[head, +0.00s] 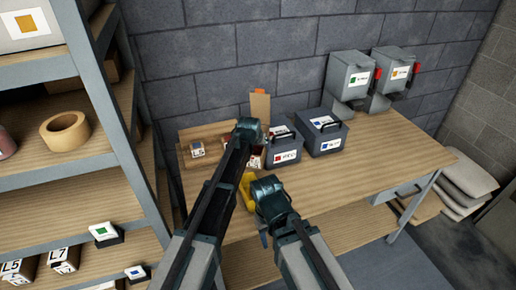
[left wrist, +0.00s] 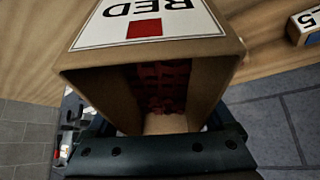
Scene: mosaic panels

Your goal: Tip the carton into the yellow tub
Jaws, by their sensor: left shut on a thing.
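The carton (left wrist: 225,65) fills much of the left wrist view. It is brown cardboard with a white label reading RED and a red square; its open end faces the camera, and red pieces (left wrist: 165,85) show inside. My left gripper (left wrist: 155,150) is shut on it. In the head view the left wrist hides most of the carton (head: 256,162), above the bench's left part. A yellow thing, apparently the yellow tub (head: 245,188), shows between my arms, mostly hidden. My right gripper (head: 268,208) is beside it; its fingers are hidden, and I cannot tell whether it touches the tub.
Two dark cases (head: 284,150) (head: 326,137) stand right of the carton on the wooden bench (head: 385,150). Two grey dispensers (head: 350,75) (head: 395,68) stand at the back. A small labelled box (head: 197,150) sits left. Shelving (head: 105,110) borders the left; the bench's right is clear.

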